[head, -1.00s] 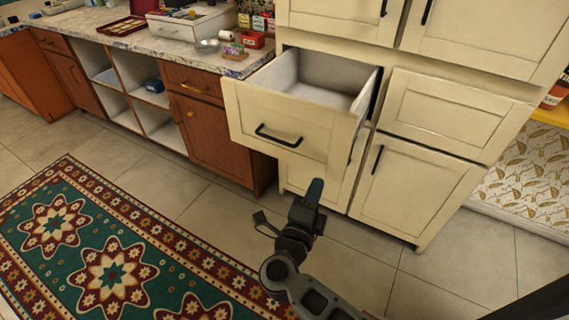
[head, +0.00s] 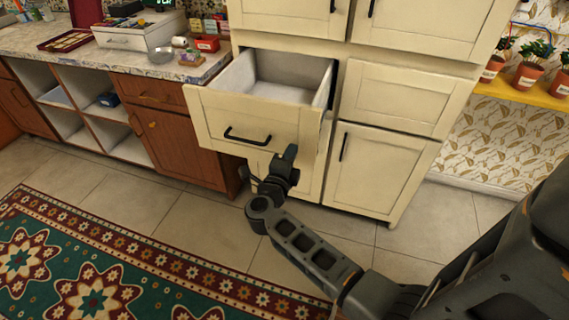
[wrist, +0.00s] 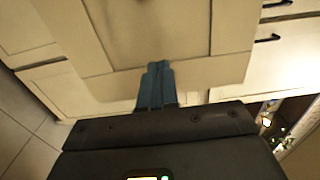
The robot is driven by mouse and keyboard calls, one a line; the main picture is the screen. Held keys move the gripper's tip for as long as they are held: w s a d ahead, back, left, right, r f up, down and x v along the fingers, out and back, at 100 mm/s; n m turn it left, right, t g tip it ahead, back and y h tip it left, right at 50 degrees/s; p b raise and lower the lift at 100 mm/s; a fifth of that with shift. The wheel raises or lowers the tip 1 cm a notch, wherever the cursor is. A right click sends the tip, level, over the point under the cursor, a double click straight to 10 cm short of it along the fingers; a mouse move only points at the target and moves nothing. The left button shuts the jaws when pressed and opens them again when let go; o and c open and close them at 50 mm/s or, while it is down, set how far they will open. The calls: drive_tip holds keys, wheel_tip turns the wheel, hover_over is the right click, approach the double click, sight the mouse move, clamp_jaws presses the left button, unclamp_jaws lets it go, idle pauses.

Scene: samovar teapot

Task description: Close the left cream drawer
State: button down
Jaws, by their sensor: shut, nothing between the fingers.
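The left cream drawer (head: 222,121) is pulled out of the cream cabinet, and its pale empty inside shows from above. Its front carries a black bar handle (head: 247,137). My gripper (head: 290,153) is shut and empty, at the lower right part of the drawer front in the head view. In the wrist view the shut blue-grey fingertips (wrist: 157,82) point at a cream panel (wrist: 165,35) close ahead. I cannot tell whether they touch it.
The right cream drawer (head: 400,97) and the door below it (head: 378,172) are shut. A brown counter unit (head: 165,135) stands left of the drawer. A patterned rug (head: 110,265) lies on the tiled floor, which is otherwise clear.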

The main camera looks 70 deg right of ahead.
drive_tip(key=shift+w+d, duration=0.1)
drive_tip(key=shift+d, duration=1)
drive_tip(key=shift+d, duration=0.3)
drive_tip(key=d+b, duration=0.3)
drive_tip(key=d, duration=0.7)
drive_tip(key=w+d+b, duration=0.1)
drive_tip(key=d+b, duration=0.3)
drive_tip(key=d, duration=0.6)
drive_tip(key=w+d+b, duration=0.1)
drive_tip(key=d+b, duration=0.3)
drive_tip(key=d, duration=0.7)
drive_tip(key=shift+w+d+f, duration=0.1)
drive_tip(key=shift+w+f, duration=0.05)
drive_tip(key=shift+w, duration=0.1)
drive_tip(key=shift+d, duration=0.25)
drive_tip(key=shift+d+r, duration=0.1)
drive_tip(key=shift+r, duration=0.25)
drive_tip(key=shift+d+r, duration=0.1)
